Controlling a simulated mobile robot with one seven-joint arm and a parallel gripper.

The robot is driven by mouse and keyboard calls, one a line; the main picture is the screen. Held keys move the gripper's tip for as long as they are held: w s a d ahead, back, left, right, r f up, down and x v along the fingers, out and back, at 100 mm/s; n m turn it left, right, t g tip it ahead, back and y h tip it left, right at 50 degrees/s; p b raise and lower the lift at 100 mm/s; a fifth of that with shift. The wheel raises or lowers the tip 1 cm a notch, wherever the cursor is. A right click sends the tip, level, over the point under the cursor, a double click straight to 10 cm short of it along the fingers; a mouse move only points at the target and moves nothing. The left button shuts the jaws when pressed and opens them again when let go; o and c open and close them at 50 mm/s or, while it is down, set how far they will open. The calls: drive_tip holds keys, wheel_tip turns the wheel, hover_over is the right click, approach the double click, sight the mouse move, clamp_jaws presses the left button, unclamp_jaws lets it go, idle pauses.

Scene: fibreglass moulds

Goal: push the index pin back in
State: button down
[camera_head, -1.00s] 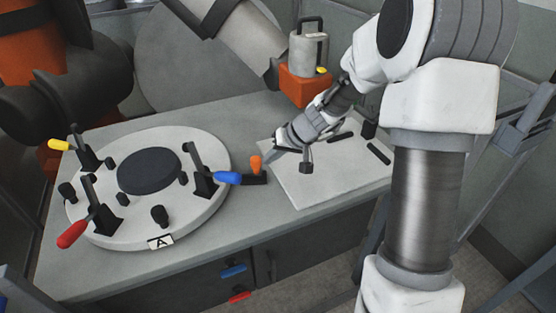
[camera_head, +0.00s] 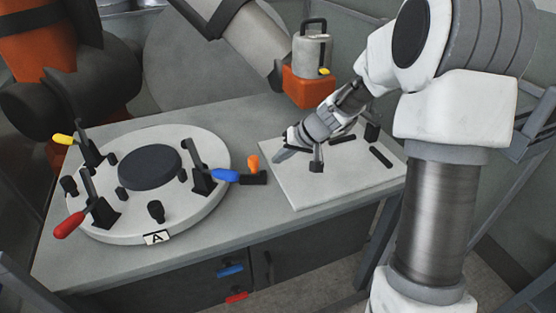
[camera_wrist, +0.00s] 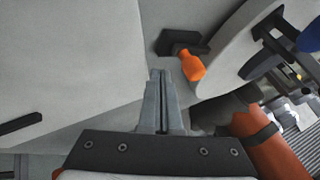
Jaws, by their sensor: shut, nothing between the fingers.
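The index pin shows as an orange knob (camera_head: 252,162) on a small black block (camera_head: 258,180) at the right rim of the round pale turntable (camera_head: 130,228). In the wrist view the orange knob (camera_wrist: 193,67) stands out from the black block (camera_wrist: 178,42), ahead and to the right of my fingertips. How far the pin's shaft is out cannot be told. My gripper (camera_head: 279,157) is shut and empty, a little right of the knob and apart from it, above the left edge of the white board. Its closed fingers (camera_wrist: 157,75) point forward in the wrist view.
The turntable carries clamps with yellow (camera_head: 64,140), red (camera_head: 68,226) and blue (camera_head: 226,175) handles and a label A (camera_head: 157,238). The blue handle reaches close to the pin's block. A white board (camera_head: 325,190) with black bars lies right. An orange-based canister (camera_head: 310,85) stands behind.

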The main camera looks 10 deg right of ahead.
drive_tip(key=p+v, duration=0.1)
drive_tip(key=v, duration=0.9)
drive_tip(key=shift+d, duration=0.35)
drive_tip(key=shift+s, duration=0.1)
drive_tip(key=s+a+r+h+p, duration=0.1)
drive_tip(key=s+r+h+p, duration=0.1)
drive_tip(key=s+r+p, duration=0.3)
drive_tip(key=s+a+r+h+p, duration=0.1)
drive_tip(key=s+r+h+p, duration=0.2)
drive_tip(key=s+r, duration=0.9)
drive_tip(key=shift+s+a+r+p, duration=0.3)
drive_tip(key=shift+s+p, duration=0.65)
drive_tip(key=shift+s, duration=3.5)
drive_tip(key=shift+d+r, duration=0.1)
